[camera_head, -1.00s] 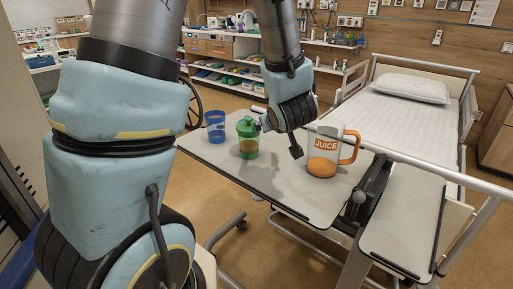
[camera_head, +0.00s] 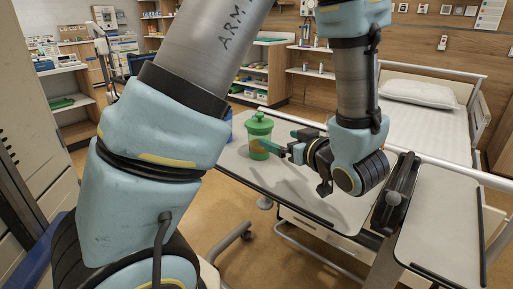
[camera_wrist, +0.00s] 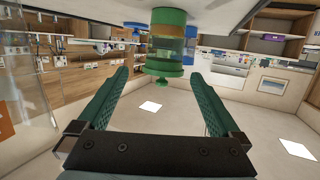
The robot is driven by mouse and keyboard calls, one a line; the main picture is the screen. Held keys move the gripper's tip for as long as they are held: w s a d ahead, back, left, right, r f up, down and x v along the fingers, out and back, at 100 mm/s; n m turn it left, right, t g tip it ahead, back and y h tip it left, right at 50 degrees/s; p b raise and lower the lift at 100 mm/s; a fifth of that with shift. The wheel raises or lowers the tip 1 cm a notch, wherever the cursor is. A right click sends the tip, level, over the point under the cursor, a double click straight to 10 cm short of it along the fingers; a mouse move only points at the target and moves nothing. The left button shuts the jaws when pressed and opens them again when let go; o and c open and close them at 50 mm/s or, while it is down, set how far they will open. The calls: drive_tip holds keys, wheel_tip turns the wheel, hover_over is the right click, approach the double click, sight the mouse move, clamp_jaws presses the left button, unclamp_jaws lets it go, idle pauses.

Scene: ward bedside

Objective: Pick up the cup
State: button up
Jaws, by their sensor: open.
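A green lidded cup (camera_head: 260,128) stands upright on the overbed table, near its far left end. My gripper (camera_head: 286,146) is level with the cup and points left at it from the right side. In the wrist view, which is upside down, the cup (camera_wrist: 168,45) shows ahead, between the lines of the two open green fingers (camera_wrist: 160,72). Nothing is held. A blue cup (camera_head: 228,126) is mostly hidden behind my arm.
The overbed table (camera_head: 250,173) has clear surface in front of the green cup. A bed (camera_head: 425,122) with a pillow and side rail is at the right. Shelves (camera_head: 262,75) stand behind. The juice mug is not clearly visible; my arm covers that area.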

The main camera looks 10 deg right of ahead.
sight(265, 133)
drive_tip(key=shift+a+f, duration=0.1)
drive_tip(key=shift+a, duration=0.05)
drive_tip(key=x, duration=0.5)
drive_tip(key=shift+a, duration=0.1)
drive_tip(key=x, duration=0.2)
drive_tip(key=p+x, duration=0.1)
drive_tip(key=x, duration=0.1)
drive_tip(key=shift+a+r, duration=0.25)
drive_tip(key=shift+r, duration=0.1)
drive_tip(key=shift+w+a+f, duration=0.15)
drive_tip(key=shift+w, duration=0.5)
drive_tip(key=shift+c, duration=0.4)
drive_tip(key=c, duration=1.2)
